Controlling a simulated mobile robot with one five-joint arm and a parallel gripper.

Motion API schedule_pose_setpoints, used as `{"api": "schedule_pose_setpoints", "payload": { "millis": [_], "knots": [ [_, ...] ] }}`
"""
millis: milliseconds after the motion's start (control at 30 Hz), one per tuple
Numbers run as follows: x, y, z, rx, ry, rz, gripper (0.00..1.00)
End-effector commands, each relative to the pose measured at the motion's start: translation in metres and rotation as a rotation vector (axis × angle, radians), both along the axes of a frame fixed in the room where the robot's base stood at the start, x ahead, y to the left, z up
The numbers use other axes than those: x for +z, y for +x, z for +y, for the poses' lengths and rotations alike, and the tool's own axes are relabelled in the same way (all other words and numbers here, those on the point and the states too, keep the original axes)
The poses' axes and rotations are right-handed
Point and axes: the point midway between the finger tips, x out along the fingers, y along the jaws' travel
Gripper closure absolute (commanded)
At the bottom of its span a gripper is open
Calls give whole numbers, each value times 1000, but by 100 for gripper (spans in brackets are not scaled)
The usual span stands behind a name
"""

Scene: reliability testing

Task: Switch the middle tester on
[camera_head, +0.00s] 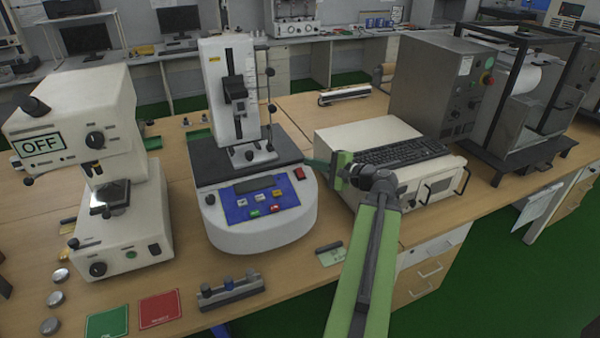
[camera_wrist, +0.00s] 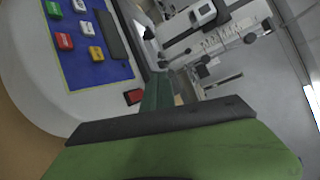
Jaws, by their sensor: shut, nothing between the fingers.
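The middle tester (camera_head: 240,234) is a white rounded machine with an upright column and a blue control panel (camera_head: 262,203). The panel has several small buttons and a dark, blank-looking display (camera_head: 253,185). A red switch (camera_head: 299,174) sits at the right of the tester's front, beside the panel. My gripper (camera_head: 313,163) is shut and empty, its tip just right of the red switch. In the wrist view the red switch (camera_wrist: 133,97) lies just left of my green fingers (camera_wrist: 158,88), with a small gap seeming to show. Whether they touch is unclear.
A left tester (camera_head: 75,115) shows "OFF" on its screen. A white box with a keyboard (camera_head: 395,153) stands close under my arm, and a grey tester (camera_head: 435,90) is behind it. A small block rack (camera_head: 230,292) and red and green cards lie at the table's front.

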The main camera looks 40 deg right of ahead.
Motion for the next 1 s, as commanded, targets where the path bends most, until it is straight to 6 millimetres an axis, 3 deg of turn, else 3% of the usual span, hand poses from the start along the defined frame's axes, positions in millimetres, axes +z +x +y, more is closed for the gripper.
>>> {"api": "schedule_pose_setpoints", "payload": {
  "millis": [33, 400, 1000],
  "knots": [
    [-10, 5, -2, 1, 0, 1, 100],
    [-50, 38, -16, 2, 0, 0, 100],
    [-53, 45, -17, 1, 0, 1, 100]
  ]
}}
